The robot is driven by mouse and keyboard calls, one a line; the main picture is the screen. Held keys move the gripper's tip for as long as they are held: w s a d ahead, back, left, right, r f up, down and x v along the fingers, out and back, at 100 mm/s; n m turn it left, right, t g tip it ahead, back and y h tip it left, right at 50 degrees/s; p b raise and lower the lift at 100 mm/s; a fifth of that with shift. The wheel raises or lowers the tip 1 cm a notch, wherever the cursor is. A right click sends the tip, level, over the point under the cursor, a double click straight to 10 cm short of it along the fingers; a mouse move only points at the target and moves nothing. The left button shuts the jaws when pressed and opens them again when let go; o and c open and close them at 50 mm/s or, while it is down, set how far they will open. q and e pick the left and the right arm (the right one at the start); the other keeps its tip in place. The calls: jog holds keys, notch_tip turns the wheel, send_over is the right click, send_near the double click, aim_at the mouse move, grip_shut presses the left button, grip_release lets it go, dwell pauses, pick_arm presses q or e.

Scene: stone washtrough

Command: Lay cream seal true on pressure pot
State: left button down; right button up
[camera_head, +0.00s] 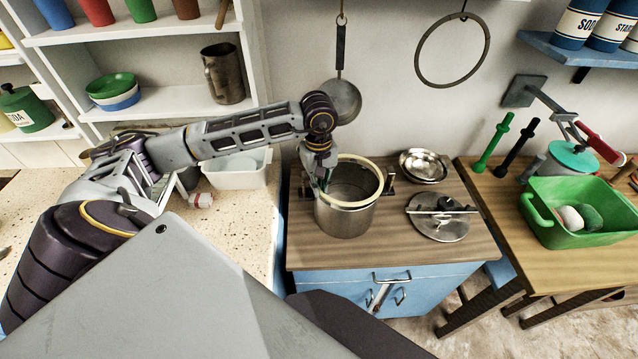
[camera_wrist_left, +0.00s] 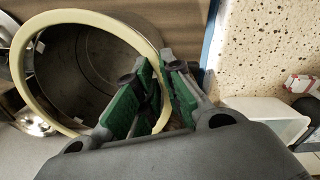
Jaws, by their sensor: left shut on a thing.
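The cream seal (camera_head: 374,171) is a pale ring over the mouth of the steel pressure pot (camera_head: 345,220), which stands upright on the wooden worktop. My left gripper (camera_head: 318,182) is at the pot's left side, shut on the seal's edge. In the left wrist view, the seal (camera_wrist_left: 85,15) runs in between the green-padded fingers of my left gripper (camera_wrist_left: 153,72). The dark pot inside (camera_wrist_left: 85,65) shows through the ring. I cannot tell whether the seal touches the pot rim all round. The fingers hide part of its edge. My right gripper is out of view.
A metal lid (camera_head: 440,228) lies right of the pot, with steel bowls (camera_head: 424,166) behind it. A white tub (camera_head: 238,178) stands left. A green basin (camera_head: 580,190) stands right.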

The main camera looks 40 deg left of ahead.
pick_arm(q)
jog(key=c, duration=1.5)
grip_release()
jog(key=o, duration=0.5)
jog(key=shift+c, duration=0.2)
jog(key=shift+r+p, duration=1.35)
jog(key=shift+r, duration=2.15)
jog(key=shift+s+f, duration=0.1)
jog(key=shift+s, duration=0.05)
